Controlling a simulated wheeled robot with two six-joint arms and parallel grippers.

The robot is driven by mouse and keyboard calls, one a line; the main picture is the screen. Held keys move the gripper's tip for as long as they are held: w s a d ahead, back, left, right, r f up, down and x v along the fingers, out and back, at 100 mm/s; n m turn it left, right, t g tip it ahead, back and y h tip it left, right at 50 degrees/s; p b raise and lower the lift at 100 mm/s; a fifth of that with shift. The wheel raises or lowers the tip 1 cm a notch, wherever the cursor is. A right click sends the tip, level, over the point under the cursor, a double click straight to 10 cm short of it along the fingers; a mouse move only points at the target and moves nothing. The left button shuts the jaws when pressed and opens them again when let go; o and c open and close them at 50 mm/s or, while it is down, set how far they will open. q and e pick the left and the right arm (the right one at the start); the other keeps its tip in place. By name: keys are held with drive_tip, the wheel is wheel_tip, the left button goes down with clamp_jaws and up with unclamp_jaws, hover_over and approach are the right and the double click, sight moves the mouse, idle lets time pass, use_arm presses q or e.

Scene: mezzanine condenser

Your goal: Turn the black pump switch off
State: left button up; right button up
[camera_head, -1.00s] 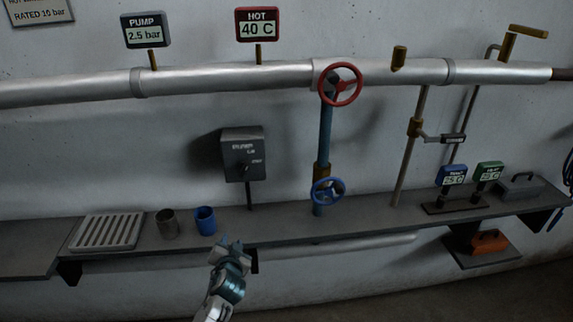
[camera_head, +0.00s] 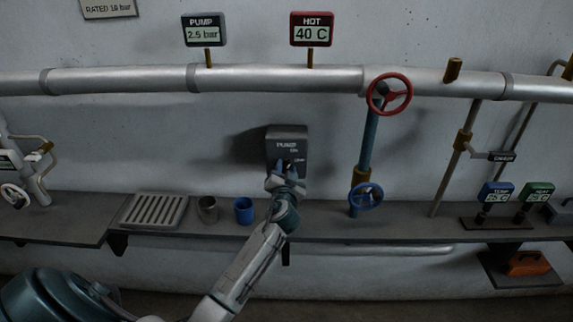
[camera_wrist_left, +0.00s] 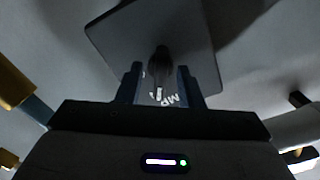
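The pump switch box (camera_head: 288,134) is a dark grey box on the wall above the shelf, lettered PUMP, with smaller marks at its right. My left gripper (camera_head: 286,171) is in front of its lower part and hides most of the switch lever. In the left wrist view the box face (camera_wrist_left: 190,32) lies ahead, and the black lever (camera_wrist_left: 159,62) shows between the fingertips of my left gripper (camera_wrist_left: 160,80). The fingers are apart, with a gap on both sides of the lever. I cannot tell the lever's setting. My right gripper is not in view.
A blue cup (camera_head: 243,211), a dark cup (camera_head: 208,209) and a ribbed tray (camera_head: 154,211) are on the shelf left of my arm. A blue handwheel (camera_head: 366,196) and a red handwheel (camera_head: 389,94) are to the right. The PUMP display (camera_head: 204,30) reads 2.5 bar.

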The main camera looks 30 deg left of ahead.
use_arm(q)
drive_tip(key=shift+w+a, duration=0.25)
drive_tip(key=shift+w, duration=0.15)
clamp_jaws()
